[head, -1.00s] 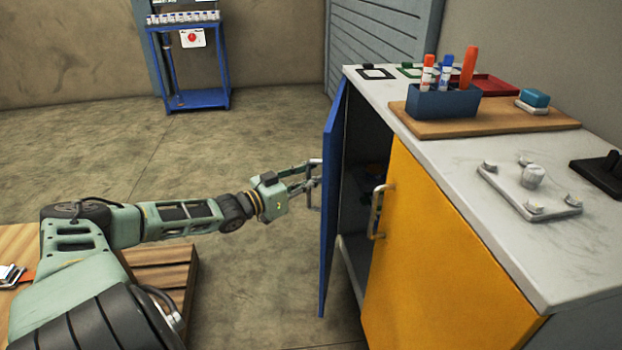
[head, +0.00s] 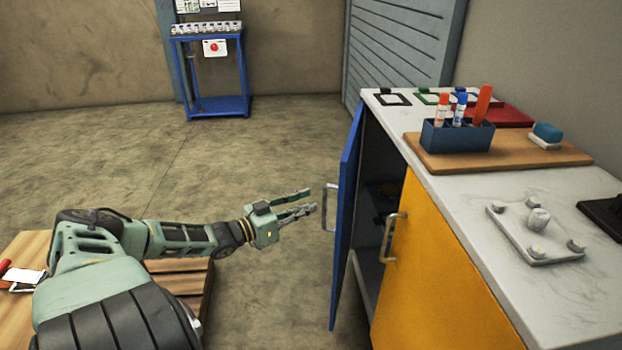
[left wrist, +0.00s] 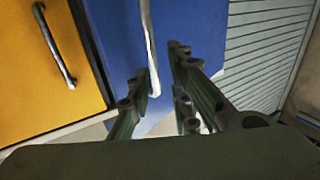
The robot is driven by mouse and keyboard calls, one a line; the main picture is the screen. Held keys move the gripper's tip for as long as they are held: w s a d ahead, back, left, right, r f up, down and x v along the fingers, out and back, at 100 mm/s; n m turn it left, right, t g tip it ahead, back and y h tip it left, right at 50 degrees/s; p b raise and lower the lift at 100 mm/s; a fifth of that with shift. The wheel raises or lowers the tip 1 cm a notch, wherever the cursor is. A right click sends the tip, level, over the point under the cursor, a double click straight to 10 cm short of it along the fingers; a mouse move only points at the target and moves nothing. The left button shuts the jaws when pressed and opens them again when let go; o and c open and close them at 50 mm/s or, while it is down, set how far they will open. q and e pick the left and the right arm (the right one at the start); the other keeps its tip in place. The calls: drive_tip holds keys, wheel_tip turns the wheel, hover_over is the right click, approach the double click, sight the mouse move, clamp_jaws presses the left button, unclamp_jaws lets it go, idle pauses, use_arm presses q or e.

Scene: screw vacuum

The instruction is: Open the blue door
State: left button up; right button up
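The blue door (head: 346,220) of the cabinet stands partly open, swung outward toward the left, with the dark inside of the cabinet showing beside it. Its metal handle (head: 328,207) is on the face turned toward my left gripper (head: 309,201). That gripper is open and empty, just left of the handle and apart from it. In the left wrist view the blue door (left wrist: 190,30) fills the middle, and its handle (left wrist: 149,45) shows beyond my open fingers (left wrist: 163,82). My right gripper is not in view.
A yellow door (head: 430,270) with its own handle is closed to the right of the opening. The grey cabinet top (head: 480,190) bears a wooden board (head: 560,155) with a marker holder. A blue stand (head: 218,105) is far back.

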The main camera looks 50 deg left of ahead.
use_arm(q)
drive_tip(key=shift+s+a+p, duration=0.25)
drive_tip(key=shift+s+p, duration=0.1)
drive_tip(key=shift+s, duration=0.2)
drive_tip(key=shift+s+a+p, duration=0.2)
drive_tip(key=shift+s+p, duration=0.1)
drive_tip(key=shift+s, duration=0.25)
drive_tip(key=shift+c, duration=0.5)
